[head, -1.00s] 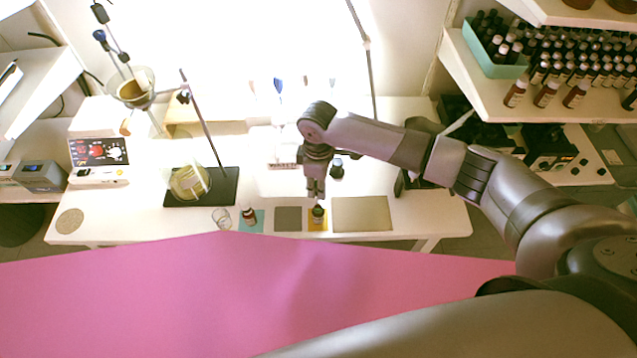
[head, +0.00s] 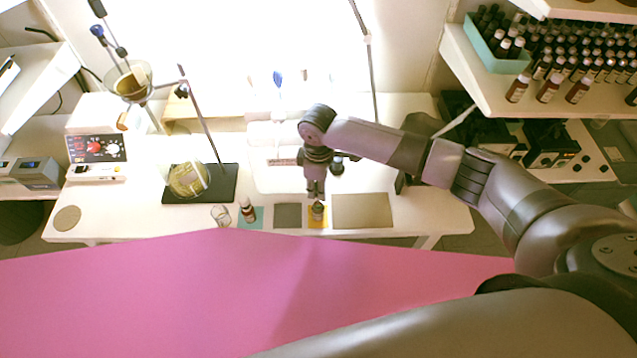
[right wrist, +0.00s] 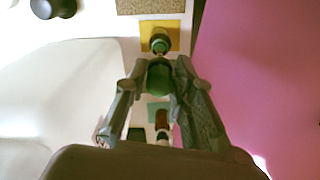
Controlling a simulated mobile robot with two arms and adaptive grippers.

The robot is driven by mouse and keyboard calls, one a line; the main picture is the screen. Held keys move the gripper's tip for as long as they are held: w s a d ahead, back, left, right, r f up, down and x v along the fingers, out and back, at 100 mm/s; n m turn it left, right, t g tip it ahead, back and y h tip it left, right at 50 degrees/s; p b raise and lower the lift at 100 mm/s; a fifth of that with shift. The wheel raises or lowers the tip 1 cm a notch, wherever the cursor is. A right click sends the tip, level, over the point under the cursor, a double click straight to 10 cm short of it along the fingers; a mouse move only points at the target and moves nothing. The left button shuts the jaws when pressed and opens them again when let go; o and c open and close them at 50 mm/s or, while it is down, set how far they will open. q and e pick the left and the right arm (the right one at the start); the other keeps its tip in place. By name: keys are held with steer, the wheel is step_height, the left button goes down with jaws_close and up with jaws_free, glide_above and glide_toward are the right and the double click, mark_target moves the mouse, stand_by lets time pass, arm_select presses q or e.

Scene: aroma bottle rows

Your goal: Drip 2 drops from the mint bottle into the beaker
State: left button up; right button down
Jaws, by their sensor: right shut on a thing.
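My right gripper (head: 316,192) is over the yellow mat (head: 325,224) near the table's front edge. It is shut on a green dropper cap (right wrist: 160,80), which sits between the fingertips in the right wrist view. The small mint bottle (head: 318,212) stands on the yellow mat just below the fingertips; it also shows in the right wrist view (right wrist: 160,43). I cannot tell whether the dropper's tip is inside the bottle neck. The beaker, a small clear glass (head: 220,214), stands at the left by the teal mat (head: 256,222). My left gripper is not in view.
A red-brown bottle (head: 247,210) stands on the teal mat. A grey mat (head: 287,215) and a tan plate (head: 362,211) lie flat and bare. A round flask (head: 188,180) is on a dark stand base (head: 222,184). A dark object (head: 337,166) stands behind my gripper.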

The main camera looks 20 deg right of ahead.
mark_target(319, 204)
steer(key=shift+f+b, duration=1.4)
steer(key=shift+f, duration=1.3)
steer(key=c, duration=1.9)
jaws_free()
steer(key=shift+c, duration=0.5)
step_height(319, 204, up, 9)
steer(key=p, duration=0.9)
steer(key=shift+f, duration=0.1)
